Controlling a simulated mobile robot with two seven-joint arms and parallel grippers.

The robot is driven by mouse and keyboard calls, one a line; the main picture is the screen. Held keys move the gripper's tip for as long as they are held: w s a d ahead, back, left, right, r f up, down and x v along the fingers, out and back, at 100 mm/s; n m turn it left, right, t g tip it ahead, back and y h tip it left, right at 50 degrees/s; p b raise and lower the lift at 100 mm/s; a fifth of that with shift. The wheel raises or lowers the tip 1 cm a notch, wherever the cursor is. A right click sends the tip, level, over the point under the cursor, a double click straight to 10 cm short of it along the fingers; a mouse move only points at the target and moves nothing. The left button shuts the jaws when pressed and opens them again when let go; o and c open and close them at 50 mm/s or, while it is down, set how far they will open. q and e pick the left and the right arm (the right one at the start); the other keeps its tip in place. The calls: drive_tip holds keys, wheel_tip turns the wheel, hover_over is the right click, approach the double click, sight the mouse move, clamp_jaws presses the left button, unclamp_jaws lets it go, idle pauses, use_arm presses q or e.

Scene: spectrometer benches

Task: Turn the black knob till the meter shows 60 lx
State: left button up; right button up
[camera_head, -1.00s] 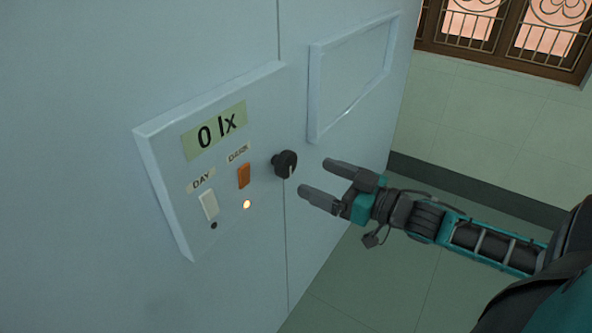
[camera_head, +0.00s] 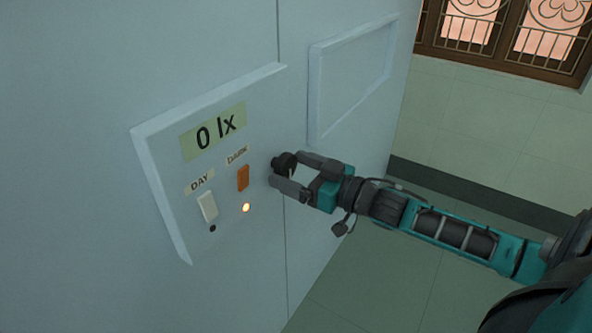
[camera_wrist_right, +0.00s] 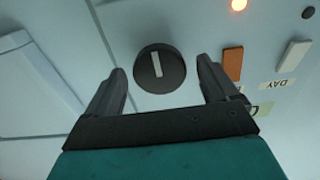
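The black knob (camera_head: 284,163) sits on the wall panel, right of the switches; it also shows in the right wrist view (camera_wrist_right: 160,68), with a white pointer line running nearly up and down there. The meter (camera_head: 214,131) reads 0 lx. My right gripper (camera_head: 290,168) is open, with its fingertips at the knob in the head view. In the right wrist view its fingers stand on either side of the knob, with gaps showing between them and it. My left gripper is in neither view.
An orange switch (camera_head: 243,178) marked DARK has a lit lamp (camera_head: 246,208) below it. A white switch (camera_head: 208,206) marked DAY has a dark lamp (camera_head: 212,228) below. A raised blank panel (camera_head: 350,80) is to the right. A barred window is at the upper right.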

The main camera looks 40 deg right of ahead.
drive_tip(key=c, duration=1)
